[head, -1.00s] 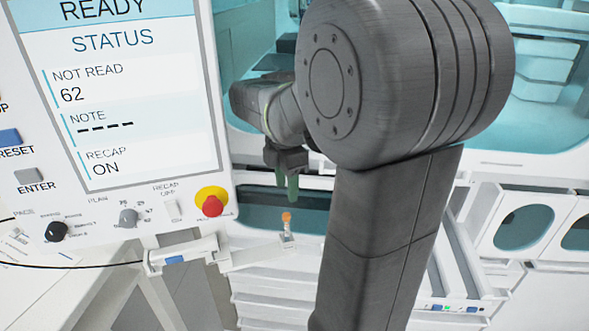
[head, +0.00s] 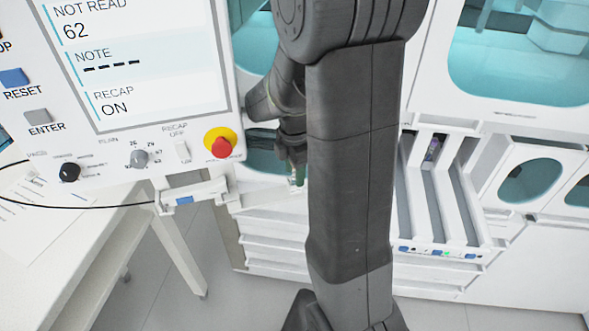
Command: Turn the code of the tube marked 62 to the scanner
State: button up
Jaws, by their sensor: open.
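The control panel screen (head: 140,60) reads NOT READ 62, NOTE with dashes, and RECAP ON. My gripper (head: 295,168) points down at the end of the white track arm beside the panel, partly behind my own arm. Its jaws are open. A small piece of a tube (head: 299,182) shows at the fingertips. Its cap, code and number cannot be made out, and I cannot tell whether the fingers touch it.
A red stop button (head: 221,145) and knobs sit low on the panel. A white rack with long lanes (head: 432,205) stands right of my arm, with a dark purple-topped tube (head: 433,148) at its back. A white table (head: 60,235) is at the left.

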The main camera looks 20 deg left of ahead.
grip_shut()
jog(key=c, duration=0.7)
grip_release()
jog(key=shift+c, duration=0.7)
jog(key=shift+r, duration=0.2)
